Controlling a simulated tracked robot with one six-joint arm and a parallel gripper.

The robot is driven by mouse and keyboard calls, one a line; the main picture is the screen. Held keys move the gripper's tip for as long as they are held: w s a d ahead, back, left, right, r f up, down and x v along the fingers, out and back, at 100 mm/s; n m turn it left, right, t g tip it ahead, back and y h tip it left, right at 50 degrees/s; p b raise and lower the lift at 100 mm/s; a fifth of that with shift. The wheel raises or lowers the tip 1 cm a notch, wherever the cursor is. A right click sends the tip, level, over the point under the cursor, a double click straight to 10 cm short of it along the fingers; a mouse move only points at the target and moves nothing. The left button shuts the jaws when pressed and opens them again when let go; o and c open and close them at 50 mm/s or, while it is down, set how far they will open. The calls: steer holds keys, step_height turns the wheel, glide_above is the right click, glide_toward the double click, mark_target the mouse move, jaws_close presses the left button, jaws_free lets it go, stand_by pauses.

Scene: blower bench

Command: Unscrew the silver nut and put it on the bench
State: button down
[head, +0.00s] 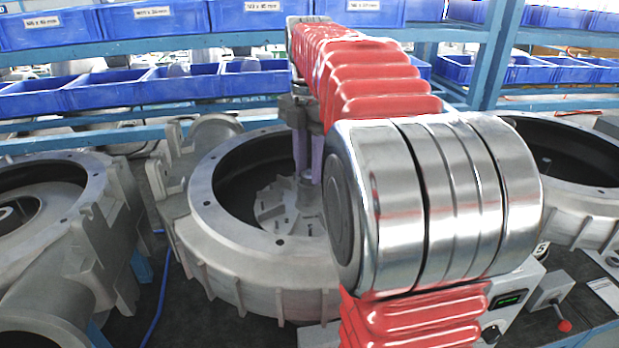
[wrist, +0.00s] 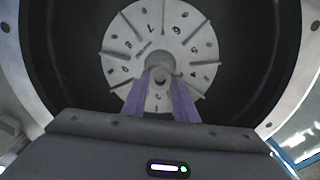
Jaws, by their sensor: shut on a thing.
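The silver nut (wrist: 159,76) shows small and partly hidden between my fingertips, at the middle of the grey numbered impeller disc (wrist: 128,42). In the head view the disc (head: 275,208) sits inside the round grey blower housing (head: 232,262). My gripper (head: 308,180) points down into the housing, its two purple fingers over the disc's hub. In the wrist view my gripper (wrist: 160,80) is shut on the nut, one finger on each side. I cannot tell whether the nut is still on its thread.
More grey housings stand at left (head: 95,185) and right (head: 575,190). Blue bins (head: 150,90) fill the rack behind. A control box with a red-knobbed lever (head: 563,325) is at lower right. Dark bench (head: 185,320) shows in front, with a blue hose.

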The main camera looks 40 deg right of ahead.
steer(key=c, duration=1.7)
jaws_free()
steer(key=m, duration=1.8)
steer(key=shift+m, duration=0.4)
steer(key=m, duration=0.6)
steer(key=shift+d, duration=0.1)
